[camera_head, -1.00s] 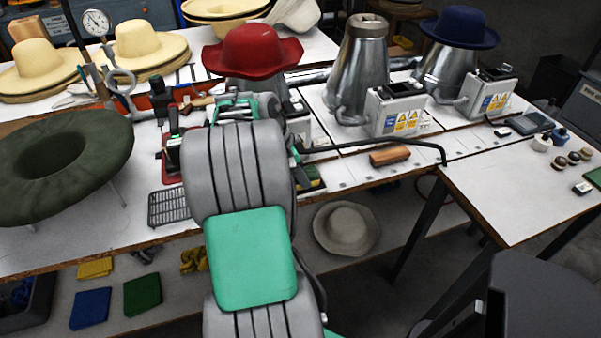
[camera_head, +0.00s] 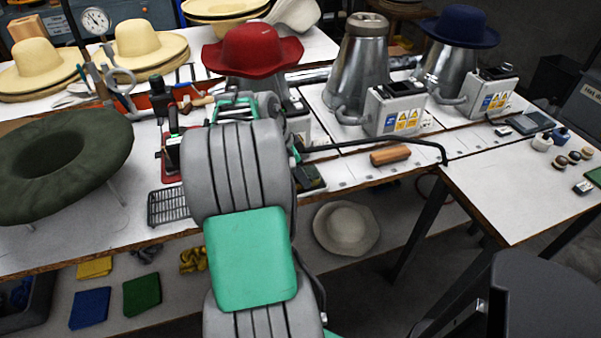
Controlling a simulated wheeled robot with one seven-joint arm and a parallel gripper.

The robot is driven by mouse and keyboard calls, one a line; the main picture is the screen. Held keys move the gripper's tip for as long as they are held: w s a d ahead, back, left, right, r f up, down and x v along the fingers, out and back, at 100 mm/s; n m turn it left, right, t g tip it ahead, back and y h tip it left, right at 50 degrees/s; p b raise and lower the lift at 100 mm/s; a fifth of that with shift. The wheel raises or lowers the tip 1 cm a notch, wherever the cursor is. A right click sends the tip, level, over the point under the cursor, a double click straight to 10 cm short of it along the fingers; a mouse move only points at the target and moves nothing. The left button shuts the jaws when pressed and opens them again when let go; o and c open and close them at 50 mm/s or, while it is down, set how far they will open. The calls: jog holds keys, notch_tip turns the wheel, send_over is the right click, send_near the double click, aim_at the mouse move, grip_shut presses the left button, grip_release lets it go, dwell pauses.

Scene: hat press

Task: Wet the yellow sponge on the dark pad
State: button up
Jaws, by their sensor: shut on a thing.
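My gripper (camera_head: 238,108) is only partly in view past the top of my arm, over the workbench. Its fingertips are hidden behind the grey arm links. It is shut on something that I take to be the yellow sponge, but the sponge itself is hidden. The dark pad (camera_head: 312,178) lies at the bench's front edge, just right of my arm. Its left part is covered by the arm. No yellow shows on its visible part.
A red hat (camera_head: 252,50) on its form stands behind the gripper. Metal cones with control boxes (camera_head: 395,108) stand to the right. A wooden-handled brush (camera_head: 390,154) lies near the front edge. A black wire rack (camera_head: 167,206) and a large green hat (camera_head: 100,150) are at left.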

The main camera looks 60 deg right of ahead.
dwell(0.4)
jog(key=shift+r+p, duration=2.45)
jog(key=shift+r, duration=1)
